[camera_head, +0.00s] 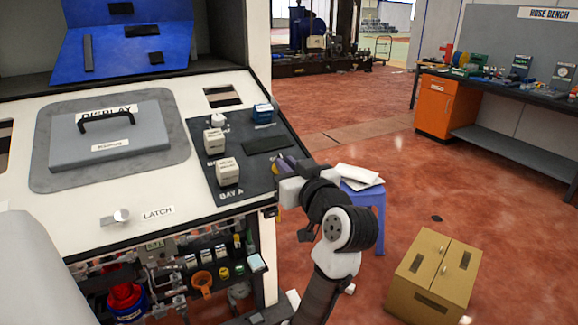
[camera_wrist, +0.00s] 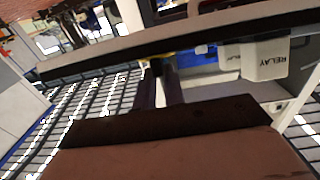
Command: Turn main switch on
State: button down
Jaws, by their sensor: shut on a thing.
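The dispenser cabinet (camera_head: 235,193) stands at the left in the head view, with a white sloping top. My gripper (camera_head: 286,178) is at the right edge of that top, beside the dark bay panel. A small yellow part (camera_head: 277,195) shows at the cabinet edge by my gripper.
White relay blocks (camera_head: 228,171) and a blue block (camera_head: 262,113) stand on the dark panel. A grey display lid (camera_head: 108,150) and a latch knob (camera_head: 121,215) are left of them. A blue stool (camera_head: 368,212) and a cardboard box (camera_head: 433,277) stand to the right.

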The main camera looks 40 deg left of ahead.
jog(key=m+t+h, duration=0.1)
jog(key=m, duration=0.1)
jog(key=m+t+h+p, duration=0.1)
jog(key=m+t+h, duration=0.1)
jog(key=s+m+t+h, duration=0.1)
jog(key=m+t, duration=0.1)
jog(key=shift+a+r+h+p, duration=0.1)
jog(key=shift+a+h+p, duration=0.2)
jog(key=shift+a+p, duration=0.05)
jog(key=shift+a+m+t+h+p, duration=0.1)
jog(key=shift+m+t+h+p, duration=0.15)
jog(key=shift+m+t+h, duration=0.6)
jog(key=shift+a+m+t+h+p, duration=0.1)
jog(key=shift+m+t+h+p, duration=0.2)
jog(key=shift+m+h, duration=1.05)
jog(key=c, duration=1.5)
grip_release()
jog(key=shift+s+d, duration=0.1)
jog(key=shift+s, duration=0.05)
